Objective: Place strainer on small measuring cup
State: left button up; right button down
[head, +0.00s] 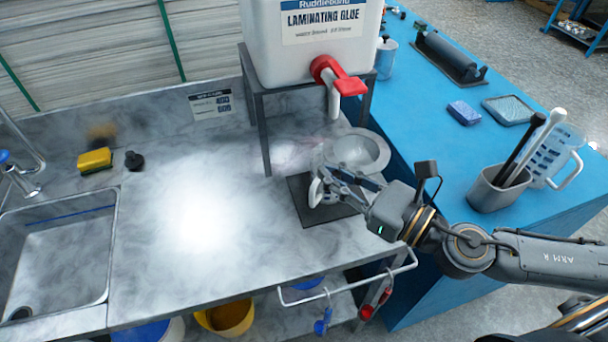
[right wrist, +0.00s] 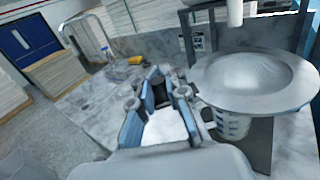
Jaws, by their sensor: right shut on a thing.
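The strainer (head: 371,146) is a pale grey bowl with a wide rim, below the red tap in the head view. It is large at the right of the right wrist view (right wrist: 285,98). The small measuring cup (right wrist: 232,126) is a ribbed, clear-looking vessel standing below the strainer; I cannot tell if they touch. In the head view its pale handle side (head: 315,192) shows over the dark mat. My right gripper (head: 331,176) is shut at the strainer's near left side; the contact point is hidden. It also shows in the right wrist view (right wrist: 160,84). My left gripper is not in view.
A glue container (head: 320,50) with a red tap (head: 340,78) stands on a metal stand (head: 262,120) close behind the strainer. A dark mat (head: 350,209) lies beneath. The grey counter to the left is clear up to the sink (head: 60,260). A blue table (head: 420,125) adjoins at right.

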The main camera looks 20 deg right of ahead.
jog(key=w+a+f+p, duration=0.2)
jog(key=w+a+f, duration=0.1)
jog(key=w, duration=0.2)
jog(key=shift+a+f, duration=0.3)
jog(key=shift+f, duration=0.3)
jog(key=c, duration=1.3)
grip_release()
jog(key=shift+c, duration=0.2)
